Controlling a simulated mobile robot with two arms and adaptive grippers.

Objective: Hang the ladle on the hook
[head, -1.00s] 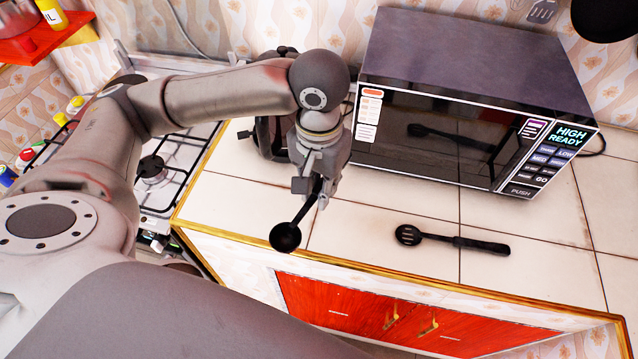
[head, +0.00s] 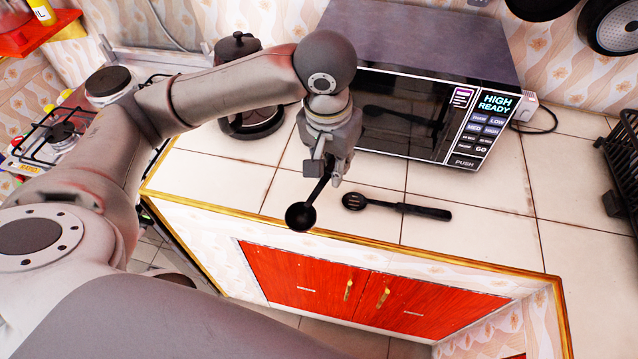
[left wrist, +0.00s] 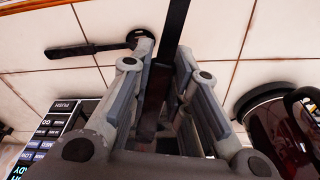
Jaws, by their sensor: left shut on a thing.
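The black ladle (head: 299,215) is held by my left gripper (head: 330,172) above the front part of the tiled counter. Its bowl points down and toward the front edge. In the left wrist view the ladle's dark handle (left wrist: 175,28) runs between the two fingers (left wrist: 160,92), which are shut on it. The hook does not show in either view now. My right gripper is not in view.
A black slotted spoon (head: 395,207) lies on the counter (head: 465,215). A microwave (head: 425,105) stands behind it and a dark kettle (head: 250,118) to its left. Black pans (head: 612,25) hang at the upper right, above a black rack (head: 622,165). Red cabinet doors (head: 375,290) are below.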

